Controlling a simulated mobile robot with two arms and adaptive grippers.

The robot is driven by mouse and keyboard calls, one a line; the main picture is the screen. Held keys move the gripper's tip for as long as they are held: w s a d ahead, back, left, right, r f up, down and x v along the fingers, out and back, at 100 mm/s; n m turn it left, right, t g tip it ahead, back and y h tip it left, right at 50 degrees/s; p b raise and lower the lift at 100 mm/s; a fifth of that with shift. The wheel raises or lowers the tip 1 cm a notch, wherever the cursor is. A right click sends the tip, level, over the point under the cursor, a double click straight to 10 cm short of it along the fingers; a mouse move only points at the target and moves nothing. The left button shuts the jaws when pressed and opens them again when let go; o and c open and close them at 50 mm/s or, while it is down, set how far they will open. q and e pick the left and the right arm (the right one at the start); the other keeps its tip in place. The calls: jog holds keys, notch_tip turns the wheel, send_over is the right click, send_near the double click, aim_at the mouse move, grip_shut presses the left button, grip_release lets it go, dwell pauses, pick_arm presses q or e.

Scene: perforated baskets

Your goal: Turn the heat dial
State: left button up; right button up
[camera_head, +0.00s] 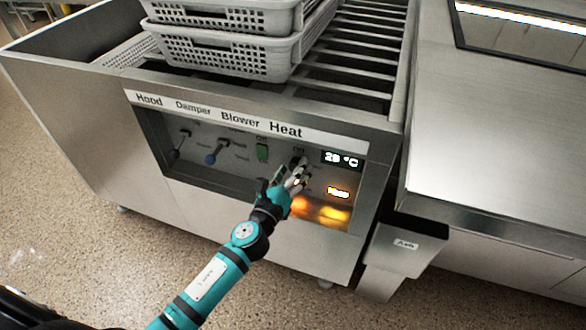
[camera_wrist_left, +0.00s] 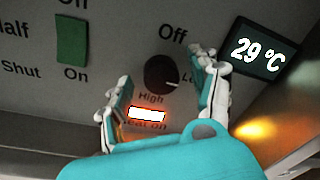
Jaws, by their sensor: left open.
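The heat dial (camera_wrist_left: 160,73) is a round black knob on the grey control panel in the left wrist view, with "Off" above it, a partly covered "Lo..." label at its right and "High" below. Its pointer seems to face right, towards "Lo...", but I cannot be sure. My left gripper (camera_wrist_left: 162,68) is open, with one finger on each side of the dial; gaps show between fingers and knob. In the head view my left gripper (camera_head: 293,178) is in front of the panel under "Heat" and hides much of the dial. My right gripper is not in view.
A display (camera_wrist_left: 263,50) reads 29 °C beside the dial. The heat-on indicator (camera_wrist_left: 147,115) is lit, and the lower panel glows orange. A green blower switch (camera_head: 262,152), damper lever (camera_head: 212,157) and hood lever (camera_head: 180,146) are to the left. Perforated baskets (camera_head: 225,55) stand above.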

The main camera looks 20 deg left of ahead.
pick_arm(q)
jog(key=shift+w, duration=0.3)
jog(key=c, duration=1.2)
jog(key=shift+o, duration=0.2)
